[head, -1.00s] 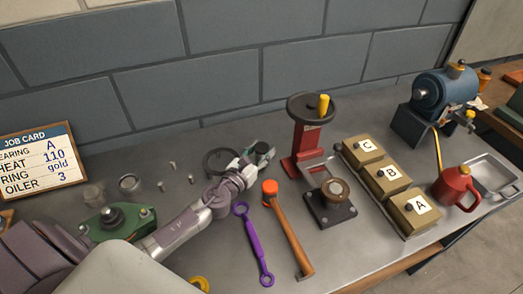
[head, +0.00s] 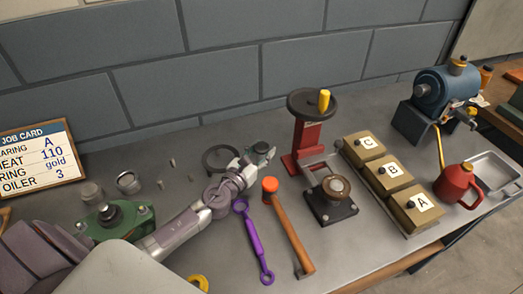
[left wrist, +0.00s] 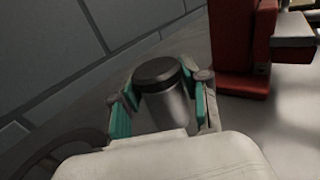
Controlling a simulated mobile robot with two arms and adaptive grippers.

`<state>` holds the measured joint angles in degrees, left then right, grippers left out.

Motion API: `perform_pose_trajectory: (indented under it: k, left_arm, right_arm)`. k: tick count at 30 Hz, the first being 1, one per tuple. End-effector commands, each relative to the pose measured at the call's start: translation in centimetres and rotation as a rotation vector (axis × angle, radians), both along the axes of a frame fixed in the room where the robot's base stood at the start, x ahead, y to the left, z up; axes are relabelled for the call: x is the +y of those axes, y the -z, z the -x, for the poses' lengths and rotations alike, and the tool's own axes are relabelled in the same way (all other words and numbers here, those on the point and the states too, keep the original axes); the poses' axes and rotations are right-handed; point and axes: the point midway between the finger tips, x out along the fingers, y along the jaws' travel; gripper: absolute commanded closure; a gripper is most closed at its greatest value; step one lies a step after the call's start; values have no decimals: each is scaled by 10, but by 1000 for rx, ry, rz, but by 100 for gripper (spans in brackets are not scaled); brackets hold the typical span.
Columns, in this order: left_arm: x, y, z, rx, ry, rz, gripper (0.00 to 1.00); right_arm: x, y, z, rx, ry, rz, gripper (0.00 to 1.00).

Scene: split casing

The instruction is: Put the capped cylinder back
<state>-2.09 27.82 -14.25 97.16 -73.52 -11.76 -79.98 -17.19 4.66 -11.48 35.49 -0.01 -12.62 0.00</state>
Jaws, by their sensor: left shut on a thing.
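A capped cylinder, a grey metal body (left wrist: 170,106) with a black cap, stands between the teal finger pads of my left gripper (left wrist: 163,108) in the left wrist view. The gripper is shut on it. In the head view my left gripper (head: 254,159) is at mid-table, left of the red press, and the dark cap of the capped cylinder (head: 263,147) shows small between the fingers. Its lower end is hidden, so I cannot tell whether it touches the table. My right gripper is not in view.
A red press (head: 306,140) stands just right of the gripper. A dark ring (head: 212,160) lies behind my wrist. A hammer (head: 290,235) and purple wrench (head: 251,240) lie in front. Lettered boxes (head: 388,172) are at right; a green casing part (head: 135,217) is at left.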

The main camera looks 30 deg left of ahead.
Motion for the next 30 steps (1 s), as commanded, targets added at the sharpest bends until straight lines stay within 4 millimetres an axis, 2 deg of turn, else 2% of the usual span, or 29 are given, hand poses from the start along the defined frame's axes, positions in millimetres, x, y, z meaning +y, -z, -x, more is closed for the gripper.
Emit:
perform_pose_trajectory:
  k: [1, 6, 17, 20, 30]
  left_arm:
    - [0, 0, 0, -1, 0, -1, 51]
    - [0, 0, 0, -1, 0, 0, 25]
    - [0, -4, 0, 1, 0, 0, 25]
    - [0, -16, 0, 0, 0, 0, 25]
    - [0, -74, 0, 0, 0, 0, 25]
  right_arm:
    - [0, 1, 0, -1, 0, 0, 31]
    - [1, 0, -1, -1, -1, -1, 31]
    - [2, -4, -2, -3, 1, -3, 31]
    - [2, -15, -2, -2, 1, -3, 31]
    - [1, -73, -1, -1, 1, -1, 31]
